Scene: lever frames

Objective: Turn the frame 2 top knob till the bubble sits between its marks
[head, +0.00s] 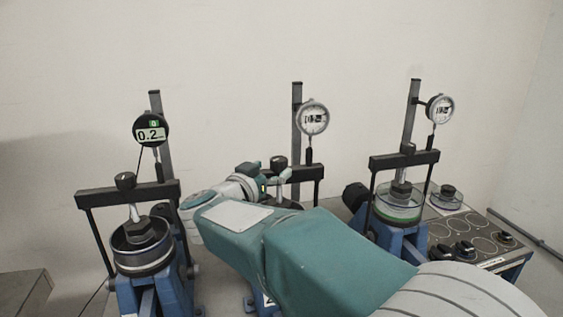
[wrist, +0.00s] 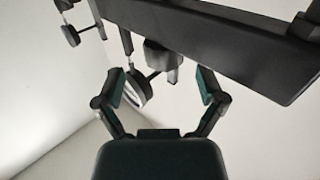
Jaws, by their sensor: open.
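Three lever frames stand in a row in the head view. I take the middle one to be frame 2, though I see no number on it. Its black top knob (head: 278,162) stands above the dark crossbar (head: 304,173). My gripper (head: 268,175) is at this knob, partly hiding the frame. In the wrist view my gripper (wrist: 160,80) is open, its two fingers spread wide. The dark knob (wrist: 161,56) shows ahead between and beyond the fingertips, beside the crossbar (wrist: 215,38), with no clear contact. The bubble and its marks cannot be made out in either view.
A dial gauge (head: 313,118) hangs on the middle post (head: 297,122). The left frame has a digital gauge (head: 150,131) reading about 0.2; the right frame has a dial (head: 440,109). A panel with black knobs (head: 465,249) lies at the right. My arm hides the middle frame's lower part.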

